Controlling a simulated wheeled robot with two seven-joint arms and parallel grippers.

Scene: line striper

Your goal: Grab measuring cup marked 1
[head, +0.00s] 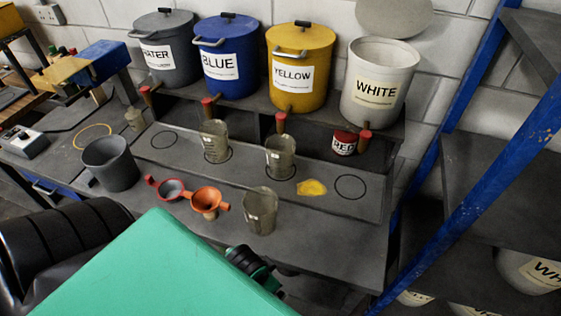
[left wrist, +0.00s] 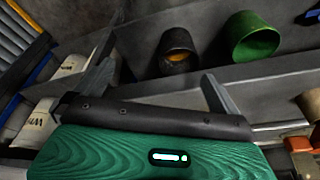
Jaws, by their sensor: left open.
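Several translucent grey-brown measuring cups show in the head view. One cup (head: 215,142) stands in a drawn circle at the back left of the bench, another (head: 280,157) in a circle to its right, and a third (head: 260,211) nearer the front edge. I cannot read which is marked 1. In the left wrist view my left gripper (left wrist: 158,60) is open, with nothing between its fingers. A dark cup (left wrist: 178,52) with orange inside and a green cup (left wrist: 254,37) show beyond the fingers. My right gripper is in neither view.
A grey bucket (head: 110,162), red funnel (head: 170,188) and orange funnel (head: 207,202) sit on the bench's left half. Lidded tubs, including a blue one (head: 226,60), and an open white tub (head: 379,84) line the raised shelf. A blue post (head: 470,185) stands at right.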

